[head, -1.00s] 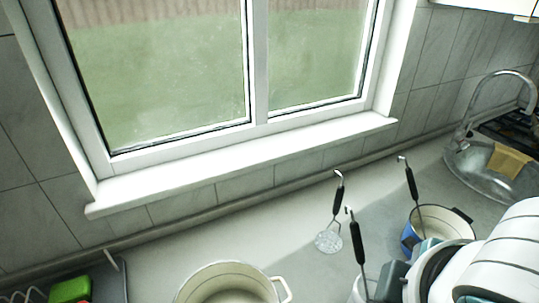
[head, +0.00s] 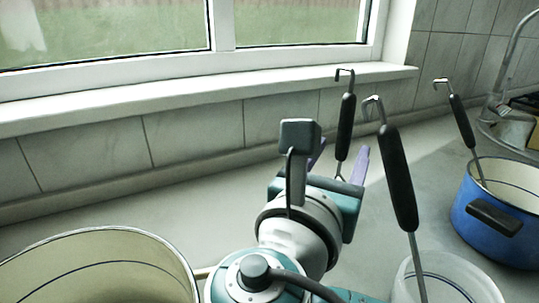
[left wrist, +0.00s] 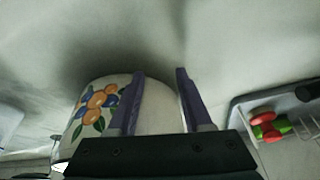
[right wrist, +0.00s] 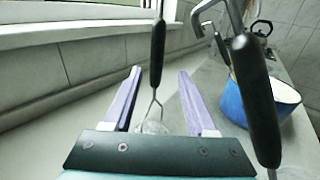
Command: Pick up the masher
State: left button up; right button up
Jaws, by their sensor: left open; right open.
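The masher (head: 345,130) has a black handle with a metal hook on top and stands upright on the counter, its lower part hidden behind my right gripper (head: 339,157) in the head view. In the right wrist view the masher (right wrist: 157,55) shows between the purple fingers of my right gripper (right wrist: 159,73), its forked stem leading down to a pale, partly hidden base. That gripper is open and empty; the masher appears beyond the fingertips. My left gripper (left wrist: 160,73) is open and empty, close to a white pot with painted fruit (left wrist: 97,108).
Another black-handled utensil (head: 398,178) leans in a white container (head: 450,280), close right of my right arm. A blue pot (head: 497,215) holds a third utensil (head: 462,120). A large cream pot (head: 100,245) stands front left. A windowsill (head: 200,88) runs behind.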

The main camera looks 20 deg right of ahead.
aim_at(344, 137)
jog(key=shift+w+d+f, duration=0.15)
jog(key=shift+w+d, duration=0.3)
jog(key=shift+w, duration=0.05)
jog(key=x, duration=0.8)
jog(key=shift+w+a+b, duration=0.15)
jog(key=shift+a+b, duration=0.05)
jog(key=shift+b, duration=0.15)
grip_shut()
